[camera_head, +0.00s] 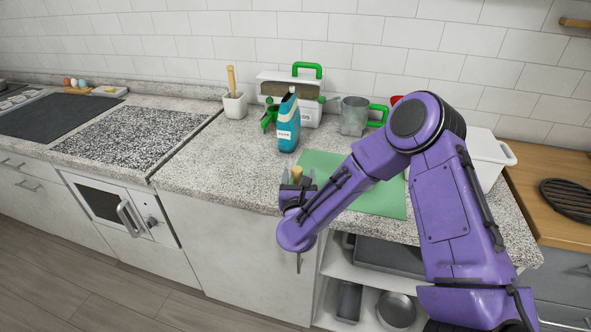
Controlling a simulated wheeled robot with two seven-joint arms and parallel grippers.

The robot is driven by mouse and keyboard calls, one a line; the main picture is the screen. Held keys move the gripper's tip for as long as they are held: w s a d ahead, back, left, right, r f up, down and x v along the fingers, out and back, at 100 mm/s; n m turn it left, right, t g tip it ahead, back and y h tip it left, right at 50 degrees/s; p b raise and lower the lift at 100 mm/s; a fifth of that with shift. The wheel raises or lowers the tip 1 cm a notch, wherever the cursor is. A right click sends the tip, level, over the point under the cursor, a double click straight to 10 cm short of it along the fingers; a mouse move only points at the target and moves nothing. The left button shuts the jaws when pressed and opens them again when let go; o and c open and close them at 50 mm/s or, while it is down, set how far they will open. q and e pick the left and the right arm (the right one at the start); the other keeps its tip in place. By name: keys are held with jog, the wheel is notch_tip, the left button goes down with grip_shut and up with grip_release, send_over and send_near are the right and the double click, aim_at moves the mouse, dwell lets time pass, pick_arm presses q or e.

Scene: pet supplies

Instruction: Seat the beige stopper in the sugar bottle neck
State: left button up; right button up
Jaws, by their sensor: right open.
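A small beige stopper (297,173) shows at my right gripper (298,184), over the counter's front part by the green mat. The gripper is open, with its dark fingers around or beside the stopper. The arm hides the stopper's lower part and what is under it. A teal bottle (286,136) with a white label stands upright farther back on the counter. Its label is too small to read, and I cannot tell whether it is the sugar bottle. No other bottle neck shows clearly. My left gripper is not in view.
A green mat (391,203) lies partly under my right arm. The counter left of the teal bottle (215,165) is clear.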

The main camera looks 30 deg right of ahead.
jog(key=p+x, duration=0.1)
jog(key=x, duration=0.1)
jog(key=p+x, duration=0.1)
jog(key=x, duration=0.2)
jog(key=shift+w+a+r, duration=0.1)
jog(key=shift+w+a, duration=0.1)
jog(key=shift+a, duration=0.1)
jog(key=shift+w+d, duration=0.15)
jog(key=shift+w, duration=0.1)
jog(key=shift+s, duration=0.1)
jog(key=c, duration=1)
jog(key=shift+c, duration=0.2)
